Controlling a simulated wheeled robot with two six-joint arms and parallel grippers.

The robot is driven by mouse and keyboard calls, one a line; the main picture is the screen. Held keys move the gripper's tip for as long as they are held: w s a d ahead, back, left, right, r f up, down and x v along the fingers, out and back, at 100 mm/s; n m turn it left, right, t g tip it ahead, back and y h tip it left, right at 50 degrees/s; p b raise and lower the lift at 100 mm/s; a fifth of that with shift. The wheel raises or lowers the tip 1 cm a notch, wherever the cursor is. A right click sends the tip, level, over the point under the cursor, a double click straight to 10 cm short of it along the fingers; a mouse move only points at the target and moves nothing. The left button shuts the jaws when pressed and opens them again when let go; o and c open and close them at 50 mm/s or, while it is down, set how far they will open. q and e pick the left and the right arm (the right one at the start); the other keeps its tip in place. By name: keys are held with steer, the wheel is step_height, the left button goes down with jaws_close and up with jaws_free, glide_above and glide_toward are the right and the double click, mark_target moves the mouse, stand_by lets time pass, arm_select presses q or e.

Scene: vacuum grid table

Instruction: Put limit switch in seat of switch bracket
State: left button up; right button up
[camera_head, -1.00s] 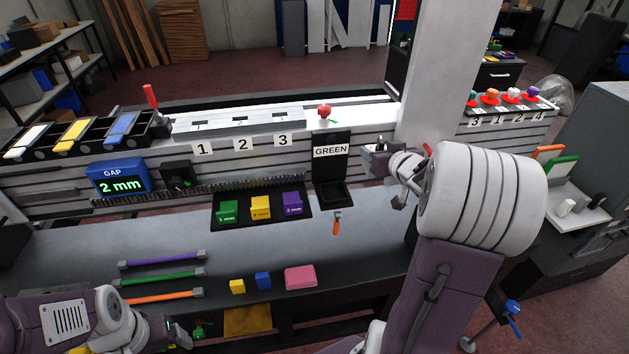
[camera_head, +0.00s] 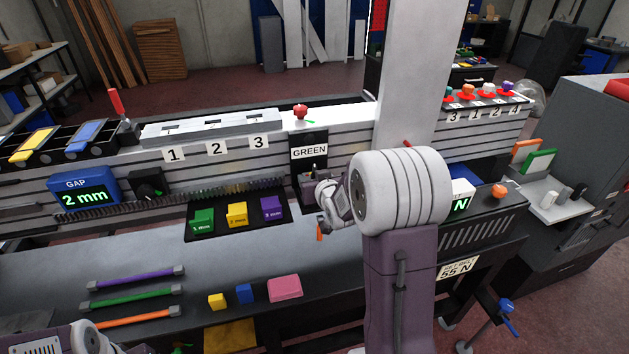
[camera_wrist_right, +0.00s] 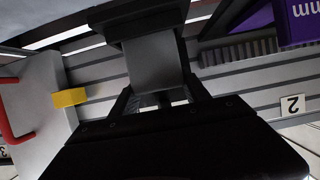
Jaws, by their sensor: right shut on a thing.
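My right gripper (camera_head: 308,188) is in front of the black tray under the GREEN sign, small and partly hidden by my own wrist. In the right wrist view my right gripper (camera_wrist_right: 152,62) is shut on a dark grey block-like piece (camera_wrist_right: 152,62), which I take to be the limit switch. Its lever and far side cannot be made out. I cannot pick out the switch bracket or its seat for sure; my right arm covers part of the rail. My left arm shows only at the bottom left of the head view, and its gripper is out of frame.
Green (camera_head: 203,222), yellow (camera_head: 237,215) and purple (camera_head: 272,209) blocks sit in a black tray left of my gripper. An orange-handled thing (camera_head: 319,233) lies just below it. The grey table front has free room.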

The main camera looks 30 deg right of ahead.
steer(key=shift+w+f, duration=0.1)
steer(key=shift+f, duration=0.05)
steer(key=shift+f+b, duration=0.2)
steer(key=shift+b, duration=0.1)
steer(key=o, duration=1.6)
steer(key=shift+o, duration=0.2)
steer(key=shift+r, duration=0.2)
steer(key=shift+s+r+p, duration=0.15)
steer(key=shift+s+p, duration=0.15)
steer(key=b+v, duration=0.3)
steer(key=v, duration=0.8)
steer(key=shift+s, duration=0.3)
